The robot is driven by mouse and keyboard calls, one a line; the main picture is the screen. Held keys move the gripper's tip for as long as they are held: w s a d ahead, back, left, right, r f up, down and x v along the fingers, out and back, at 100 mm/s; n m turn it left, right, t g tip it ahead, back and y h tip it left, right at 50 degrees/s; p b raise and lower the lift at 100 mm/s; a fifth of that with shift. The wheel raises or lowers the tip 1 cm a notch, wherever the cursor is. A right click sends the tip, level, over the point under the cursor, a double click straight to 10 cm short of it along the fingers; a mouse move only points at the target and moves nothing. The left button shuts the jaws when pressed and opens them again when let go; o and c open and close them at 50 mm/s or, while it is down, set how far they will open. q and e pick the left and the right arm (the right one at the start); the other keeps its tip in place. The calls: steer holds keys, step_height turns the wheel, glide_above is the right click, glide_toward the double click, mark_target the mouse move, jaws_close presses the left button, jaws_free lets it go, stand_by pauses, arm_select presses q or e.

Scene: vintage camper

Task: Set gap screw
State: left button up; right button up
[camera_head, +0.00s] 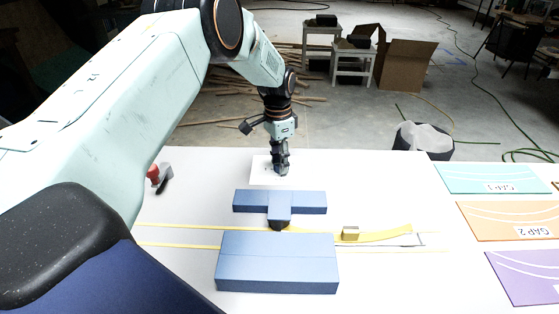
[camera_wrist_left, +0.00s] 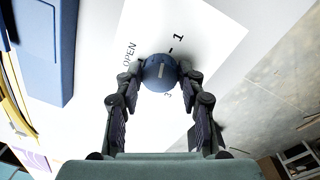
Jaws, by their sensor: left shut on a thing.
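My left gripper (camera_head: 281,168) reaches down behind the blue blocks at the far side of the white table. In the left wrist view the gripper (camera_wrist_left: 160,84) is shut on a round blue screw knob (camera_wrist_left: 160,70) with a pale line on its top. The knob stands over a white card (camera_wrist_left: 200,30) printed with "OPEN", "1" and "3"; the card also shows in the head view (camera_head: 262,172). A T-shaped blue block (camera_head: 280,203) and a larger blue block (camera_head: 277,262) lie in front. My right gripper is not in view.
A yellow strip (camera_head: 385,236) with a small tan block (camera_head: 350,233) lies right of the blue blocks. Colored cards, including "GAP 3" (camera_head: 490,179) and "GAP 2" (camera_head: 510,221), lie at the right. A red and grey object (camera_head: 159,177) lies at the left.

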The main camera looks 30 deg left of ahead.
arm_select(q)
steer(key=m, duration=0.7)
steer(key=shift+w, duration=0.2)
steer(key=m, duration=0.6)
steer(key=shift+w+m+y, duration=0.1)
steer(key=shift+m+y, duration=0.3)
steer(key=m, duration=0.6)
steer(key=shift+d, duration=0.15)
steer(key=m, duration=0.6)
steer(key=shift+d+f+y, duration=0.1)
steer(key=shift+d+y, duration=0.05)
steer(key=shift+y, duration=0.15)
steer(key=shift+m, duration=0.3)
steer(key=o, duration=1.2)
steer(key=shift+c, duration=0.2)
